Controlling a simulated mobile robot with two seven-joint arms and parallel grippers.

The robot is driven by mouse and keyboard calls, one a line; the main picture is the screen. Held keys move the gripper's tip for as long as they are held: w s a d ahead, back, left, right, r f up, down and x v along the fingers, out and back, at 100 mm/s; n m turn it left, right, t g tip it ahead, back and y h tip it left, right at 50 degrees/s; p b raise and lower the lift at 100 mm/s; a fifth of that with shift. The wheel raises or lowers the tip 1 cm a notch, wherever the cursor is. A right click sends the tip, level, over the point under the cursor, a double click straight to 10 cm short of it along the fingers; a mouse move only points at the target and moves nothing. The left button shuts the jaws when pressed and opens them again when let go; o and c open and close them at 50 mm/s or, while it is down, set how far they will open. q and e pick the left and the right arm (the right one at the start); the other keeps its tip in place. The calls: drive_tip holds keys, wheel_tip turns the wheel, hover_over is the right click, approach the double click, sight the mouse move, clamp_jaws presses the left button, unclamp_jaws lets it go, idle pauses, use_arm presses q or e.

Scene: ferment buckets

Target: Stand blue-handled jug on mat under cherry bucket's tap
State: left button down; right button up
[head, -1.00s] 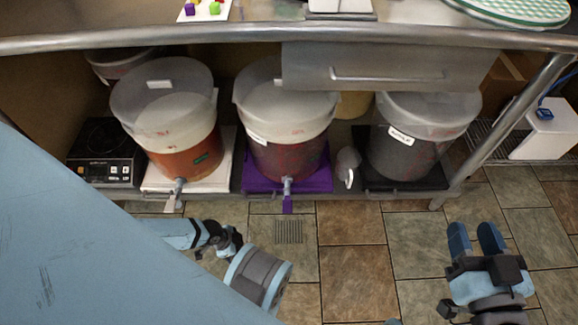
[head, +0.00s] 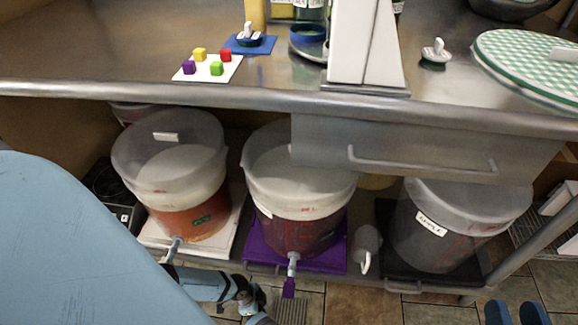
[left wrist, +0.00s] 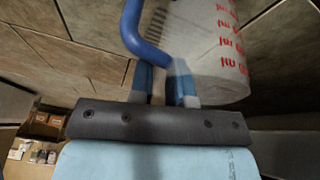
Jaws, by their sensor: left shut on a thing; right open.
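In the left wrist view my left gripper (left wrist: 162,84) is shut on the blue handle (left wrist: 143,42) of the jug (left wrist: 215,50), a translucent body with red markings, tilted in this picture. In the head view only part of my left arm shows at the bottom; gripper and jug are hidden or out of frame. The middle bucket (head: 300,185) holds dark red contents and stands on a purple mat (head: 333,258); its tap (head: 292,262) points forward and has a purple tag. I cannot read its label. My right gripper (head: 517,313) is open and empty at the bottom right.
An orange-filled bucket (head: 180,190) stands on a white mat (head: 232,225), and a grey bucket labelled APPLE (head: 455,225) on a black mat (head: 400,263). A clear white-handled jug (head: 367,243) stands between the middle and right mats. The worktop edge and drawer (head: 420,150) overhang.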

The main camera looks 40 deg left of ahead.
use_arm(q)
drive_tip(key=w+d+f+b, duration=0.1)
drive_tip(key=w+d+b, duration=0.1)
drive_tip(key=w+d, duration=0.3)
drive_tip(key=d, duration=0.3)
drive_tip(key=shift+d+f+b, duration=0.25)
drive_tip(key=shift+f+b, duration=0.1)
drive_tip(key=c, duration=1.1)
unclamp_jaws()
drive_tip(key=shift+s, duration=0.1)
drive_tip(key=shift+o, duration=0.2)
use_arm(e)
drive_tip(key=shift+w+d+r+n+t, duration=0.15)
drive_tip(key=shift+w+n+t, duration=0.15)
drive_tip(key=shift+n, duration=0.1)
drive_tip(key=shift+w+d+r+n+t, duration=0.1)
drive_tip(key=shift+w+d+n+t, duration=0.05)
drive_tip(key=shift+w+n+t, duration=0.2)
